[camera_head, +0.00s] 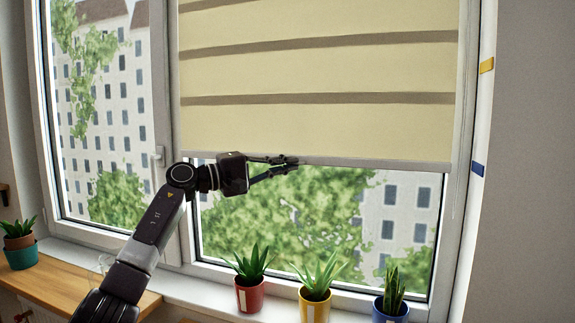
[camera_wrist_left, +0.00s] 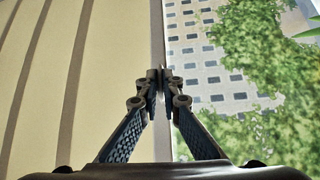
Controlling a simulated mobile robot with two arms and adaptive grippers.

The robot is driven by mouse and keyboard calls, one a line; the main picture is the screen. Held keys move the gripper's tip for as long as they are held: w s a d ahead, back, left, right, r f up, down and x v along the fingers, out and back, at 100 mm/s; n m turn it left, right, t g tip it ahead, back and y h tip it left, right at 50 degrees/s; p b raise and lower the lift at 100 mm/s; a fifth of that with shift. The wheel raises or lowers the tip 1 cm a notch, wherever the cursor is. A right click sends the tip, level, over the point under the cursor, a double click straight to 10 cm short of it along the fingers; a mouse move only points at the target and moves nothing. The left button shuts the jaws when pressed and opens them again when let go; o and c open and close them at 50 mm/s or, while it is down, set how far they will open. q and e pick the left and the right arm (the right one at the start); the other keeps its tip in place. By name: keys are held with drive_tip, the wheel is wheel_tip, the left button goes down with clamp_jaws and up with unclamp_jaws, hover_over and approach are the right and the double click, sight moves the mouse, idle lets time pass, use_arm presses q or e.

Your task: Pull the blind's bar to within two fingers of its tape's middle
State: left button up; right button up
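The cream blind (camera_head: 320,75) with brown stripes hangs over the upper part of the right window. Its pale bar (camera_head: 390,163) runs along the lower edge, nearly level. My left gripper (camera_head: 292,162) is at the bar, left of its middle. In the left wrist view its fingertips (camera_wrist_left: 158,76) come together on the bar (camera_wrist_left: 157,30), with little gap between them. A yellow tape (camera_head: 487,65) and a blue tape (camera_head: 478,170) are on the reveal at the right. The bar's right end appears near the blue tape's height in the picture. My right gripper is out of view.
Potted plants in red (camera_head: 249,296), yellow (camera_head: 315,305) and blue (camera_head: 390,309) pots stand on the sill below the blind. A teal pot (camera_head: 20,257) stands on the wooden counter (camera_head: 62,280) at left. A window handle (camera_head: 158,156) is left of the gripper.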

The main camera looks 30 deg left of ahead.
use_arm(q)
drive_tip(key=o, duration=0.4)
drive_tip(key=shift+o, duration=0.2)
wheel_tip(320, 180, up, 10)
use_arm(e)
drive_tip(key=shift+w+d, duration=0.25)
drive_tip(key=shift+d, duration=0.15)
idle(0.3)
use_arm(q)
drive_tip(key=shift+s+a+f, duration=0.1)
drive_tip(key=shift+s+a, duration=0.2)
drive_tip(key=shift+s, duration=0.1)
drive_tip(key=b, duration=0.2)
approach(287, 125)
drive_tip(key=shift+s+d, duration=1.45)
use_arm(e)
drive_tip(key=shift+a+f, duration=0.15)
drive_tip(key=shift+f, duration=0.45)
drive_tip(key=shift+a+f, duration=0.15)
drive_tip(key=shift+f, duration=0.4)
